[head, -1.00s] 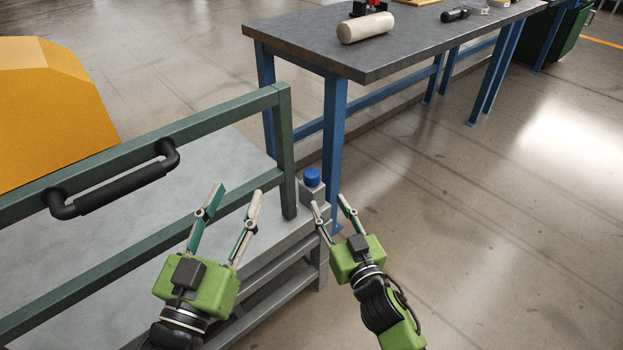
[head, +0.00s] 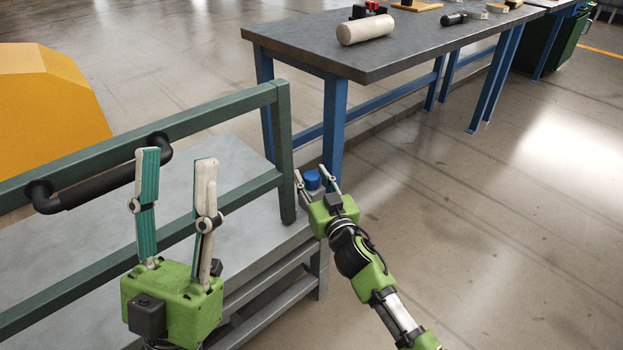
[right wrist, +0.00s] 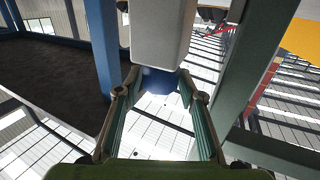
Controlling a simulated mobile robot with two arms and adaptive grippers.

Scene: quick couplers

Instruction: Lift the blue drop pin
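The blue drop pin (head: 312,180) stands at the near right corner of the grey cart, beside the green rail's end post. My right gripper (head: 310,171) is open, with one finger on either side of the pin. In the right wrist view the pin's blue head (right wrist: 158,81) shows between the spread fingers, partly covered by a pale grey block (right wrist: 160,35). I cannot tell whether the fingers touch it. My left gripper (head: 176,156) is open and empty, in front of the green rail (head: 90,162) and its black handle (head: 110,184).
A blue-legged workbench (head: 400,48) stands behind the cart, with a beige cylinder (head: 365,29) and small parts on it. A yellow block-like object (head: 50,105) is at the left. Floor to the right is clear.

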